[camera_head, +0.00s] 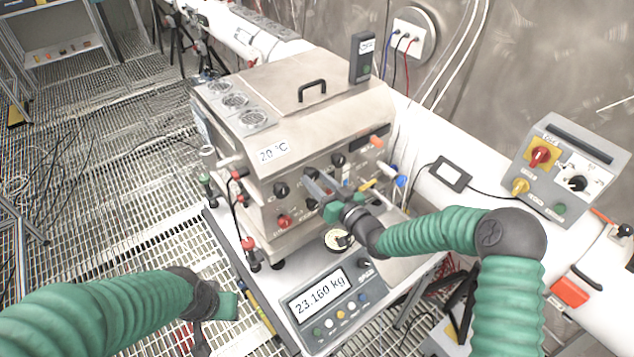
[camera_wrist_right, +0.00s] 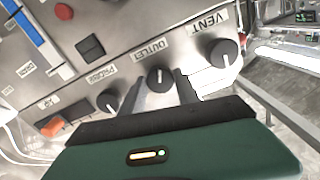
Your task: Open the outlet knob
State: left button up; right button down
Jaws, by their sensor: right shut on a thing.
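The outlet knob (camera_wrist_right: 159,77) is a round black knob with a white mark, under the OUTLET label on a grey metal panel in the right wrist view. My right gripper (camera_wrist_right: 160,84) has one grey finger on each side of it and is shut on it. In the head view my right gripper (camera_head: 318,184) reaches the front panel of the steel machine (camera_head: 290,100) and hides the knob. My left gripper (camera_head: 212,303) is low at the left, away from the machine; its jaws do not show clearly.
The VENT knob (camera_wrist_right: 223,53) is close to the right finger, and another black knob (camera_wrist_right: 108,101) is to the left. A scale display (camera_head: 318,299) reading 23.160 kg stands in front of the machine. A grey control box (camera_head: 568,165) is at the right on white piping.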

jog(key=c, duration=0.9)
grip_release()
jog(key=shift+d, duration=0.1)
jog(key=shift+s+d+f, duration=0.1)
jog(key=shift+s+d, duration=0.15)
jog(key=shift+s, duration=0.05)
jog(key=b+v, duration=0.4)
jog(key=v, duration=1.2)
